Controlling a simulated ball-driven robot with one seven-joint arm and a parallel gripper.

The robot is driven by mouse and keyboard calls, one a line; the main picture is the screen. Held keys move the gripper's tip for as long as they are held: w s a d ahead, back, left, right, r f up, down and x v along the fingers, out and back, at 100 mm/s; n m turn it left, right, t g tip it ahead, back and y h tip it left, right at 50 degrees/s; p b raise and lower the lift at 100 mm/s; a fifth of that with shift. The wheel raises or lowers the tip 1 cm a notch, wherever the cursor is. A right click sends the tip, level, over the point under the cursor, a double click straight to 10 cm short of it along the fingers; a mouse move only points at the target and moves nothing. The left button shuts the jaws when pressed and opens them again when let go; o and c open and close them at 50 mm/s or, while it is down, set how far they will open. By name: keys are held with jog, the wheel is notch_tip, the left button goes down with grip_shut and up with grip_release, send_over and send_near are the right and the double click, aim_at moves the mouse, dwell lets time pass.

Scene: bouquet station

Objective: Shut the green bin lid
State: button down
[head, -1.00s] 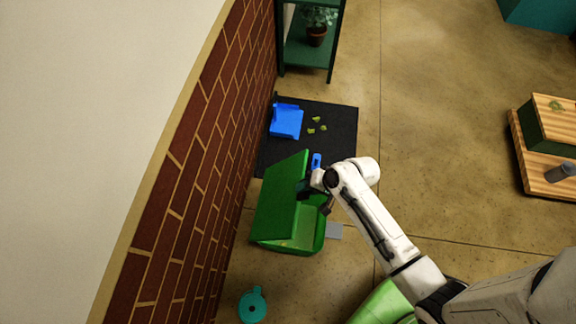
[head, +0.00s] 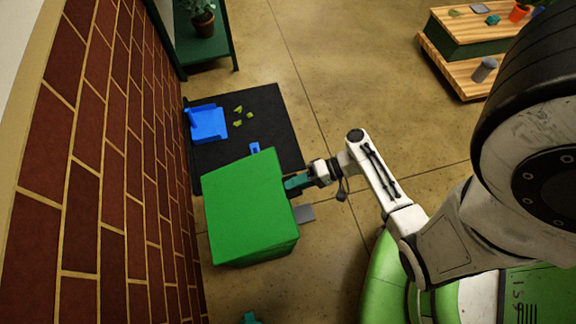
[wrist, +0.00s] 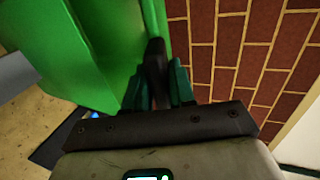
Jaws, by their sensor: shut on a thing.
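The green bin (head: 255,256) stands on the floor beside the brick wall. Its green lid (head: 245,200) now covers the bin's opening in the head view, and the inside is hidden. I cannot tell if the lid lies fully flat on the rim. My gripper (head: 288,184) is at the lid's right edge, away from the wall. In the wrist view my gripper (wrist: 160,78) has its teal jaws shut around a dark handle (wrist: 157,60) next to the green lid (wrist: 85,45).
Behind the bin a black mat (head: 265,108) holds a blue dustpan (head: 208,123), a small blue item (head: 255,148) and several green scraps (head: 238,110). A grey pedal (head: 304,213) sits right of the bin. A shelf (head: 205,45) stands behind.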

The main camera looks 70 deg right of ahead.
notch_tip(320, 180, down, 10)
jog(key=s+b, duration=0.1)
jog(key=b, duration=0.6)
jog(key=shift+s+d+f, duration=0.15)
jog(key=shift+d+f, duration=0.05)
jog(key=shift+d, duration=0.25)
jog(key=c, duration=1)
grip_release()
jog(key=shift+a+f, duration=0.1)
jog(key=shift+c, duration=0.2)
jog(key=v, duration=1)
jog(key=shift+d+r, duration=0.25)
jog(key=shift+r, duration=0.1)
